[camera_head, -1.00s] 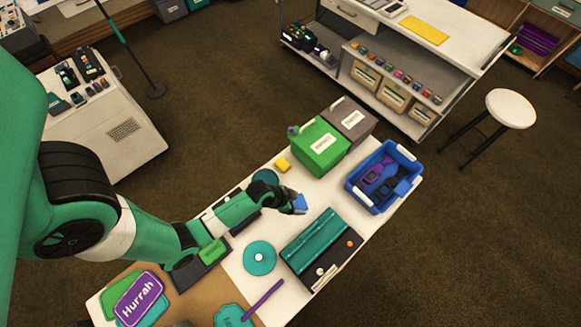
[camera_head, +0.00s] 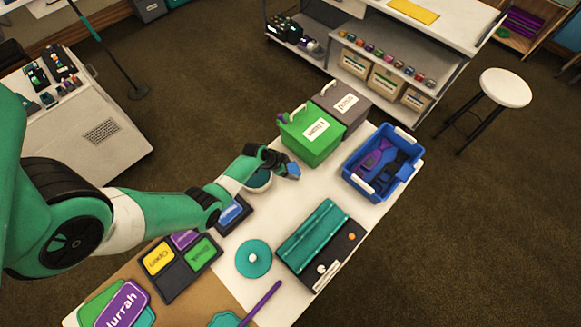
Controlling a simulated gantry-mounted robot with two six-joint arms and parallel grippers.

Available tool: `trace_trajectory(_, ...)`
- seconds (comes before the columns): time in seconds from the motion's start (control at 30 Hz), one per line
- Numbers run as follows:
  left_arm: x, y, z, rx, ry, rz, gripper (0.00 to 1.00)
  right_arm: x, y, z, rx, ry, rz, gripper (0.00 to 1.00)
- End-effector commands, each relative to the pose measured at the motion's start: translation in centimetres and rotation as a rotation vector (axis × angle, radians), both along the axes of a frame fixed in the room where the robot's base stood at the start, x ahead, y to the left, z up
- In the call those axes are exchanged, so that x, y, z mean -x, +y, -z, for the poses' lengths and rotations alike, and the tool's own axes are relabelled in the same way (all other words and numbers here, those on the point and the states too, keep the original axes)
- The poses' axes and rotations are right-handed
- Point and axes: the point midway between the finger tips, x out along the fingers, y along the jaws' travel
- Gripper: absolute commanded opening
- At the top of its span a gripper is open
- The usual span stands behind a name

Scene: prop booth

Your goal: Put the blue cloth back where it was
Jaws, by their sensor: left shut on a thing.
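The small blue cloth (camera_head: 293,171) is held at the fingertips of my left gripper (camera_head: 284,166). The gripper is shut on it, in front of the green box (camera_head: 310,138) and close to the teal bowl (camera_head: 258,182). Whether the cloth touches the table below cannot be told. The blue crate (camera_head: 404,196) stands to the right, with purple and dark things in it. My right gripper is not in view.
A grey box (camera_head: 343,103) stands behind the green one. A teal case (camera_head: 311,231), a teal disc (camera_head: 253,259) and a dark tray (camera_head: 176,287) with coloured blocks lie nearer. White table between the bowl and blue crate is clear.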

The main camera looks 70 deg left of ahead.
Motion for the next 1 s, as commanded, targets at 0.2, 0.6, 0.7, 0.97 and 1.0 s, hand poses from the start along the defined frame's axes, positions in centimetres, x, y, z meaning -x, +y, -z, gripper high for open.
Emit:
trace_trajectory(0.2, -0.3, 0.7, 2.8, 0.002, 0.001, 0.0, 0.32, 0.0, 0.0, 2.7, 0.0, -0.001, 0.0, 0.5)
trace_trajectory(0.6, -0.3, 0.7, 4.0, 0.0, 0.0, 0.0, 0.32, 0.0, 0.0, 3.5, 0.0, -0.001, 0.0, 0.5)
trace_trajectory(0.7, -0.3, 0.7, 4.2, 0.0, 0.0, 0.0, 0.87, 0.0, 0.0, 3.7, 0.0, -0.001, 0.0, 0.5)
trace_trajectory(0.97, -0.3, 0.7, 4.1, 0.0, 0.0, 0.0, 1.0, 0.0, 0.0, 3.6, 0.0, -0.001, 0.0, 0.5)
trace_trajectory(1.0, -0.3, 0.7, 4.1, 0.0, 0.0, 0.0, 1.0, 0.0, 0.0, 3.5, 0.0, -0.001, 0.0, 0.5)
